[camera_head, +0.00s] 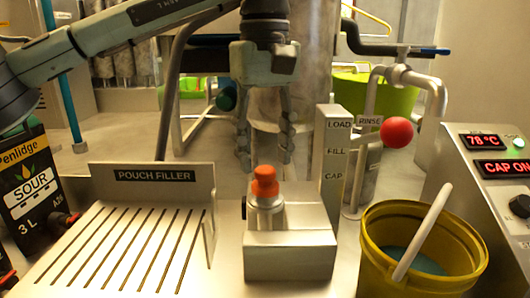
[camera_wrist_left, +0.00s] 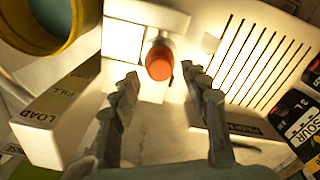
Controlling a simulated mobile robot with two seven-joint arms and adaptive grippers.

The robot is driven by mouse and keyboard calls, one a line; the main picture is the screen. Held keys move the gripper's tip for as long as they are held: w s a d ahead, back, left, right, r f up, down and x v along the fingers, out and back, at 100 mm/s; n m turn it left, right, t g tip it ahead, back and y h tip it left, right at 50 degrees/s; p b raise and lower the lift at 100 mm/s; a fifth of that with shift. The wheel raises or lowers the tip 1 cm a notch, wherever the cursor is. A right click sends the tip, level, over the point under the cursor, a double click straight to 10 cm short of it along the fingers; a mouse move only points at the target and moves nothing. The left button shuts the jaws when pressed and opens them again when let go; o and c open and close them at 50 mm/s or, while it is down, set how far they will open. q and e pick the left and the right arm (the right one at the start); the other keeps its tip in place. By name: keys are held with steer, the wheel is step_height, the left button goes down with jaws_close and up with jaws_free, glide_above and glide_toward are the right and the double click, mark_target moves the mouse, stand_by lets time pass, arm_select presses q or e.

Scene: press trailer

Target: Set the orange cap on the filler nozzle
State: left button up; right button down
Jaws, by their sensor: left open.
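The orange cap (camera_head: 265,182) sits upright on top of the metal filler nozzle (camera_head: 265,215), beside the steel block of the filler. Whether it is fully seated I cannot tell. My left gripper (camera_head: 266,160) is open, its fingers pointing down, above and behind the cap and apart from it. In the left wrist view the cap (camera_wrist_left: 159,62) shows just beyond the gap between the open fingertips (camera_wrist_left: 160,77), with nothing between them. My right gripper is not in view.
The slotted pouch filler tray (camera_head: 125,250) lies left, with a juice carton (camera_head: 30,195) beyond it. The LOAD/FILL/CAP post (camera_head: 333,150), a red-knobbed lever (camera_head: 397,132) and a yellow bucket (camera_head: 385,262) stand right. The control panel (camera_head: 497,155) reads 78 °C and CAP ON.

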mark_target(265, 169)
arm_select(q)
step_height(265, 169, up, 8)
steer(key=shift+f, duration=0.25)
stand_by(0.5)
